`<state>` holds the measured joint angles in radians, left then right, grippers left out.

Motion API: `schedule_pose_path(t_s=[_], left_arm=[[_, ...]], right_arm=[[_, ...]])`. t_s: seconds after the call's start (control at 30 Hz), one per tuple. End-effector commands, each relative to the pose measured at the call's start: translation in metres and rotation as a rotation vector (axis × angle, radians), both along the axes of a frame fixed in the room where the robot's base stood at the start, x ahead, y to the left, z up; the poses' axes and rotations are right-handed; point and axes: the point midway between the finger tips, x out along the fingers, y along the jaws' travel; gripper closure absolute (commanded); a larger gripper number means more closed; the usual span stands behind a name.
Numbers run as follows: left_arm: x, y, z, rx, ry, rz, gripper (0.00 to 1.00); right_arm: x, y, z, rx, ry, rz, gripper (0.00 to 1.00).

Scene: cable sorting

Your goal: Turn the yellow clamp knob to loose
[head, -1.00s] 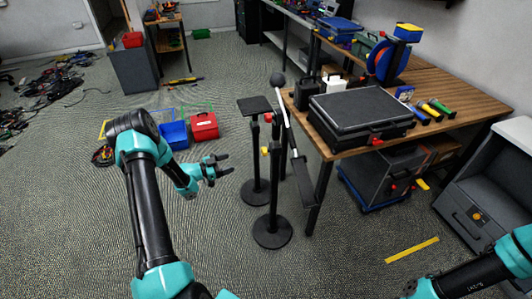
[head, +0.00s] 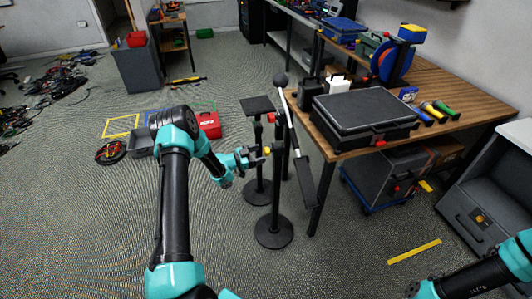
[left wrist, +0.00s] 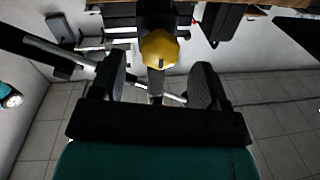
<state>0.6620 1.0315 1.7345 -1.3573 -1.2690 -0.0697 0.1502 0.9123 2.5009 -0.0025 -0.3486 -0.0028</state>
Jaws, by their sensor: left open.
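The yellow clamp knob (head: 267,150) sits on the side of a black upright post (head: 274,200) with a round base. My left gripper (head: 258,157) is open, just left of the knob in the head view. In the left wrist view the yellow knob (left wrist: 160,48) shows between and just beyond the two open fingers (left wrist: 158,80). I see no contact with it. The knob's loose or tight setting cannot be read. Of my right arm only links show at the lower right; its gripper is not visible.
A second black stand (head: 257,192) with a flat top is close behind the post. A red knob (head: 271,117) is higher up. The wooden table (head: 455,125) with a black case (head: 365,112) stands to the right. The floor in front is clear.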

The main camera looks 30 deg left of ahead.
Motion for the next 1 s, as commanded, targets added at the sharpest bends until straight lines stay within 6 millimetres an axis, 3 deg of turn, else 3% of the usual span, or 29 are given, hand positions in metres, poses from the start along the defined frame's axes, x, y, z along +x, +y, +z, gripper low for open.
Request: schedule_pose_path(t_s=[0.23,0.63,1.0], left_arm=[[0.026,-0.020,0.000,-0.001,0.000,-0.002,0.31],[0.032,-0.024,0.000,-0.001,0.001,0.000,0.31],[0.032,-0.024,0.000,-0.001,0.001,0.000,0.67]], right_arm=[[0.000,0.000,0.000,0.000,0.000,0.000,0.57],[0.000,0.000,0.000,0.000,0.000,0.000,0.57],[0.000,0.000,0.000,0.000,0.000,0.000,0.57]])
